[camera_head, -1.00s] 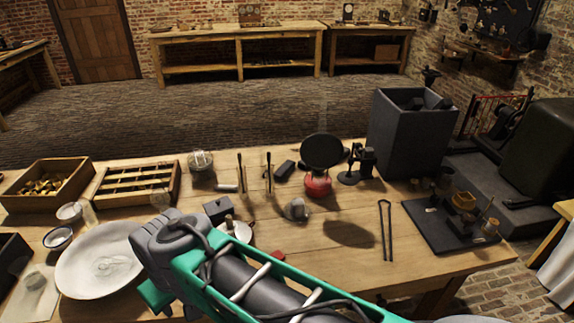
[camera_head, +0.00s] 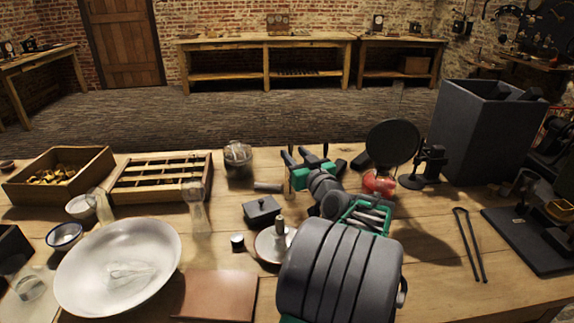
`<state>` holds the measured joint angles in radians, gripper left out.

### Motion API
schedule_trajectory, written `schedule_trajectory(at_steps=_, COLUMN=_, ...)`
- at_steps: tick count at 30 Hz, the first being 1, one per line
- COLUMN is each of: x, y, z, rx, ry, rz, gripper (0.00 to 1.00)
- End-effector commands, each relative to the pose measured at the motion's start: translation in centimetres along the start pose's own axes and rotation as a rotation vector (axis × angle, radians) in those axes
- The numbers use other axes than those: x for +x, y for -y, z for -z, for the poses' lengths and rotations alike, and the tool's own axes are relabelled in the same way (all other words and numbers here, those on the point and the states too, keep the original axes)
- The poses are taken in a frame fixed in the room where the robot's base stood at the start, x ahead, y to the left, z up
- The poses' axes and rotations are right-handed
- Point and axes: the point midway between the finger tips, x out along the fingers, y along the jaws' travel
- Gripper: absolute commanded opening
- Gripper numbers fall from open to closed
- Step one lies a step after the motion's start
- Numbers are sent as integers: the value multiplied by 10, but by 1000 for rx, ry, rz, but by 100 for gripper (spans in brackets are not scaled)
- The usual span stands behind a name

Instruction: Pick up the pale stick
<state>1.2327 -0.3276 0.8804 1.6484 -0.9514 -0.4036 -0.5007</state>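A short pale grey stick (camera_head: 268,187) lies flat on the wooden table in the head view, just left of my gripper. My gripper (camera_head: 296,153) reaches away from the camera over the middle of the table. Its dark fingers look spread apart, with nothing seen between them. Its green and grey body stands to the right of the stick, apart from it in the picture. The height of the fingers above the table is hard to judge. My forearm hides part of the table front.
Thin upright rods (camera_head: 325,150) stand close around my gripper. A glass jar (camera_head: 238,160) stands behind the stick, and a dark lidded box (camera_head: 262,210) in front. A red burner (camera_head: 378,183) and a tall grey bin (camera_head: 492,130) are to the right. A slatted wooden tray (camera_head: 160,182) is left.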

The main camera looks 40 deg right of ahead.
Motion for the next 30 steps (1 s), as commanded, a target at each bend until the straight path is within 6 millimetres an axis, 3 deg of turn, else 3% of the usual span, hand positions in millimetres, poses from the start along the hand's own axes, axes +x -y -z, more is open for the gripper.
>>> schedule_trajectory(at_steps=9, x=51, y=4, z=3, rx=0, ry=2, rz=3, gripper=39)
schedule_trajectory(at_steps=17, x=55, y=3, z=3, rx=1, ry=2, rz=1, gripper=38)
schedule_trajectory(at_steps=30, x=54, y=3, z=2, rx=1, ry=2, rz=1, gripper=2)
